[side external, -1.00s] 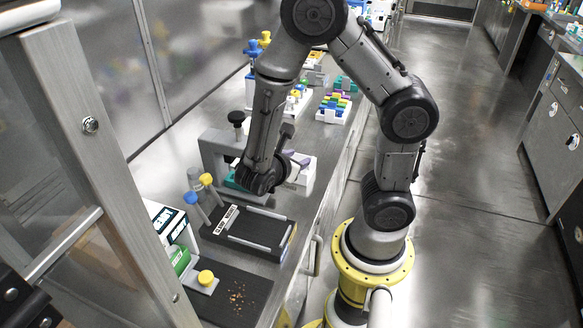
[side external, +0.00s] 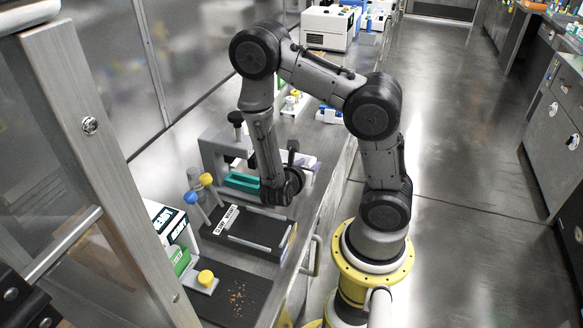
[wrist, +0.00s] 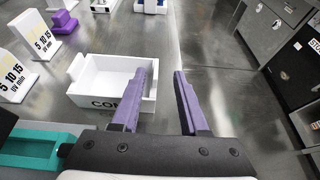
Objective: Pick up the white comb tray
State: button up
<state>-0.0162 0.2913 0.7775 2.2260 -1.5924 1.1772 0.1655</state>
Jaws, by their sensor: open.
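The white comb tray (wrist: 106,77) is an open, empty box on the bench, left of centre in the wrist view, with dark lettering starting "CO" on its near wall. My gripper (wrist: 164,72) is open, with its two purple fingers apart and nothing between them. In the wrist view the left finger overlaps the tray's right end and hides part of it and of the lettering. I cannot tell whether a finger touches the tray. In the side view my arm hides most of this spot.
A teal tray (wrist: 28,150) lies at the near left. White cards marked "5 10 15" (wrist: 40,38) and a purple block (wrist: 63,21) stand left of the tray. A black platform (side external: 255,229) lies nearer in the side view. Bare bench shows beyond the tray.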

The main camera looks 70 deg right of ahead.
aim_at(312, 159)
jog(key=shift+w+x, duration=0.1)
jog(key=shift+x, duration=1.3)
jog(key=shift+w+x, duration=0.15)
jog(key=shift+x, duration=1.3)
jog(key=shift+f, duration=0.1)
jog(key=shift+a, duration=0.1)
grip_shut()
